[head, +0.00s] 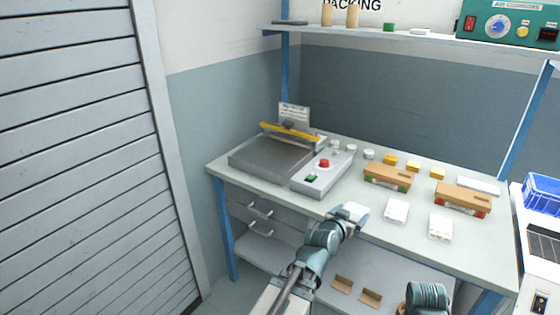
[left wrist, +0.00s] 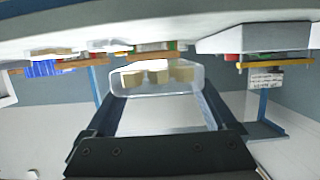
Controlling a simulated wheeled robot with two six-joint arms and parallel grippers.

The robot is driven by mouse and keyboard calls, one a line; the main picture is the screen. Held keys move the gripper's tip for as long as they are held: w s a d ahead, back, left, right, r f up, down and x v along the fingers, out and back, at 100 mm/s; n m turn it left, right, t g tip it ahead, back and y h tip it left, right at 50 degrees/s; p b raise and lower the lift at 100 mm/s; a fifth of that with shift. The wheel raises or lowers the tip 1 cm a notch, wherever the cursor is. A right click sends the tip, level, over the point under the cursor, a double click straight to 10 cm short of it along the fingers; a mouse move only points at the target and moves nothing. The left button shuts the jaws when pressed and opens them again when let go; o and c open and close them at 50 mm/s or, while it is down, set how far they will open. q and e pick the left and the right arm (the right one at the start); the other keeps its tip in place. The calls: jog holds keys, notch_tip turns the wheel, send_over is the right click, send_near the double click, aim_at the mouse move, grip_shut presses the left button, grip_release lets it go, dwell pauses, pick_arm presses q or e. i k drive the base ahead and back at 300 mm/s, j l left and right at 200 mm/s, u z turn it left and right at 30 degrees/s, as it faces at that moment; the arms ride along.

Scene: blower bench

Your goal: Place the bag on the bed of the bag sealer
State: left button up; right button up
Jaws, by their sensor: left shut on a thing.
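The bag sealer has a flat dark grey bed (head: 270,157), a yellow bar (head: 290,132) along its back, and a control box (head: 322,175) with a red knob and green switch at its right. My left gripper (head: 349,212) is over the bench's front edge, right of and in front of the sealer. It is shut on a clear bag (left wrist: 157,80) holding several tan blocks. The bag sits between both fingers in the left wrist view, apart from the bed. The bed looks empty. Of my right arm only a link shows at the bottom; its gripper is out of view.
Two more clear packs (head: 396,210) (head: 439,228) lie on the bench (head: 470,256). Behind them stand two orange-brown boxes (head: 388,176) (head: 463,198), with small yellow blocks and white round pieces at the back. A blue crate (head: 541,194) stands far right.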

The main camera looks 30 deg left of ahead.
aim_at(268, 155)
jog(key=k+j, duration=0.1)
jog(key=j, duration=0.4)
jog(key=k+j, duration=0.1)
jog(key=j, duration=0.45)
jog(key=k+j, duration=0.1)
jog(key=j, duration=0.4)
jog(key=i+j, duration=0.15)
jog(key=i, duration=0.25)
jog(key=i+j, duration=0.1)
jog(key=j, duration=0.2)
